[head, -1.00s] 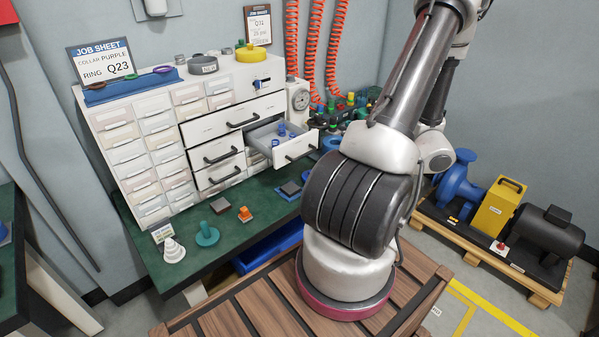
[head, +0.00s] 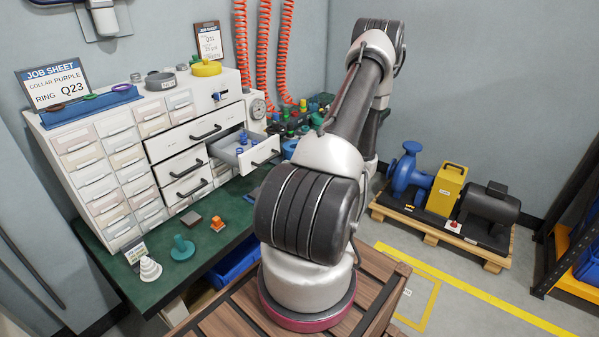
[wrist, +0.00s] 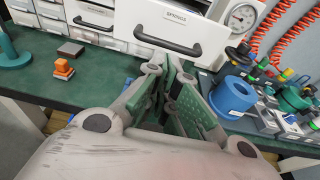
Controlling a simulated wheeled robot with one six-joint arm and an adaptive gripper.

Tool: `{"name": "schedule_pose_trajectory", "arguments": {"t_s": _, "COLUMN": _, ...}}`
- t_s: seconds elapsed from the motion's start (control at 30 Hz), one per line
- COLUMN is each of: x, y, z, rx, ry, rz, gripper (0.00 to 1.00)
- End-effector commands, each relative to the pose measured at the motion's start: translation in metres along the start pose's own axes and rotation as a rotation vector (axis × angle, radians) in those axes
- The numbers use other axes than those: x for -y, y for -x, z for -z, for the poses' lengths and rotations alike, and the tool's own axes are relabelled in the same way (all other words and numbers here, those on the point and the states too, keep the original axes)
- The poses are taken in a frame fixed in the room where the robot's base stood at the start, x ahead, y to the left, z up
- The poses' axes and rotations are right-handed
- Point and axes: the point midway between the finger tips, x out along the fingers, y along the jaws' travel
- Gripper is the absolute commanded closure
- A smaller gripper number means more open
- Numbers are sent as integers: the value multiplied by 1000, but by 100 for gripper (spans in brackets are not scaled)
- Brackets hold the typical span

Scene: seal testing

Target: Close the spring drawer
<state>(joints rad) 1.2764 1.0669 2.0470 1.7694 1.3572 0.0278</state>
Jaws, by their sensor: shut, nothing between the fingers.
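The spring drawer (head: 264,152) is pulled out on the right side of the white cabinet, with several small blue parts (head: 241,143) inside. In the wrist view its white labelled front (wrist: 185,22) and dark bar handle (wrist: 168,43) are at the top. My gripper (wrist: 172,78) is shut and empty, its fingers just below the handle in the picture. I cannot tell whether the fingertips touch the drawer front. The gripper is not visible in the head view.
The white cabinet (head: 110,128) stands on a green bench (head: 160,285). A teal peg stand (head: 182,248), an orange block (head: 217,223) and a white stepped cone (head: 149,268) sit in front. In the wrist view, a blue ring (wrist: 232,97) lies right of the gripper.

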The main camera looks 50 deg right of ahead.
Motion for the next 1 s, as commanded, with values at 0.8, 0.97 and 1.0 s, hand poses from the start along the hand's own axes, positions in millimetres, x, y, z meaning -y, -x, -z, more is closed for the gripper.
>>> {"name": "schedule_pose_trajectory", "arguments": {"t_s": 0.8, "x": 0, "y": -67, "z": 0, "rx": -1, "ry": 0, "rz": 0, "gripper": 100}}
{"name": "schedule_pose_trajectory", "arguments": {"t_s": 0.97, "x": -1, "y": -71, "z": -1, "rx": -1, "ry": 1, "rz": -2, "gripper": 100}}
{"name": "schedule_pose_trajectory", "arguments": {"t_s": 1.0, "x": -1, "y": -74, "z": -1, "rx": 0, "ry": 1, "rz": -3, "gripper": 100}}
